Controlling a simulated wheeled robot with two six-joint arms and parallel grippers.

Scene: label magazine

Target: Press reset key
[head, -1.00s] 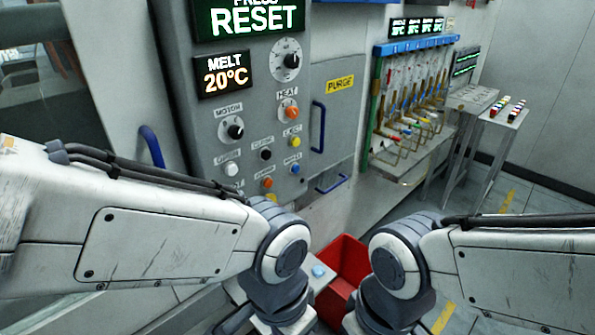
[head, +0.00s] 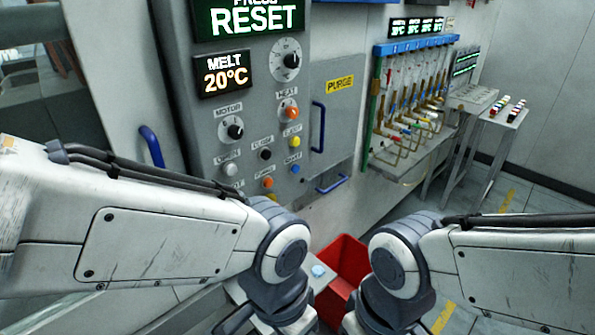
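The display (head: 252,17) on the grey control panel reads "PRESS RESET" in white on green, its top line partly cut off. Below it the panel holds several round buttons: white (head: 230,170), black (head: 265,154), yellow (head: 296,142), orange (head: 267,182) and blue (head: 295,169). Their small labels are hard to read, and I cannot tell which is the reset key. My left arm crosses in front of the panel's lower part and hides its lower left. Both wrists point down at the bottom centre, apart from the buttons. Both grippers are outside the picture.
A second display (head: 225,75) reads "MELT 20°C". A red bin (head: 350,262) stands between my wrists, beside a pale blue round piece (head: 319,271). A tube rack (head: 415,90) is at right.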

